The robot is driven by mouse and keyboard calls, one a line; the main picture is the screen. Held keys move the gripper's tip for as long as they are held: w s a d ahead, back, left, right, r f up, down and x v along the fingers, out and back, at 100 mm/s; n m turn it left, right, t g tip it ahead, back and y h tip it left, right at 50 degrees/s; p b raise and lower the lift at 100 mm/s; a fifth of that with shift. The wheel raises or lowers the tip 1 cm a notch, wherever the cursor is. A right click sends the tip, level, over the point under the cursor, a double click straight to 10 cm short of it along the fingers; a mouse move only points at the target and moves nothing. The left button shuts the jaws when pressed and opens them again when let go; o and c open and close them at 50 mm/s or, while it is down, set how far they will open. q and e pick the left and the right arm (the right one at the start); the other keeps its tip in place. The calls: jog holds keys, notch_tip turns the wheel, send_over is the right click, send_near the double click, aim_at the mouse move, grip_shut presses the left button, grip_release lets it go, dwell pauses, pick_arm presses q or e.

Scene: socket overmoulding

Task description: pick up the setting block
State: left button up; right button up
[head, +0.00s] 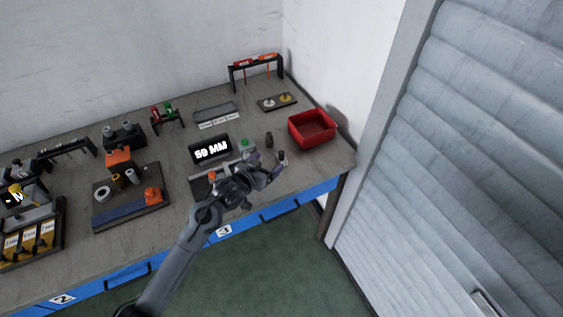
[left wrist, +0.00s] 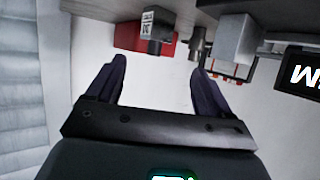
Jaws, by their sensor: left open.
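A small dark block with a white printed label (left wrist: 158,28) shows at the top of the left wrist view. It looks like the setting block, and its label is too small to read surely. In the head view it seems to be the small dark piece (head: 282,155) by the fingertips. My left gripper (head: 267,164) is open over the front of the table. In the left wrist view its two dark fingers (left wrist: 160,68) are apart with nothing between them. The block lies beyond the fingertips, not touching them. My right gripper is not in view.
A grey metal plug (left wrist: 197,42) and a grey block (left wrist: 236,40) stand near the labelled block. The red bin (head: 312,129) is to the right. Several fixtures fill the left; bare table lies around the bin.

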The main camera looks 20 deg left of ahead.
aim_at(280, 156)
pick_arm(q)
jog(key=x, duration=0.3)
jog(key=shift+w+d+f+b, duration=0.15)
jog(key=shift+w+f+b, duration=0.05)
jog(key=shift+w+b, duration=0.15)
jog(key=x, duration=0.2)
jog(key=b+x, duration=0.1)
jog(key=x, duration=0.1)
jog(key=shift+d+r, duration=0.1)
jog(key=shift+d, duration=0.25)
jog(key=shift+w+b, duration=0.35)
jog(key=shift+w, duration=0.2)
jog(key=c, duration=1.4)
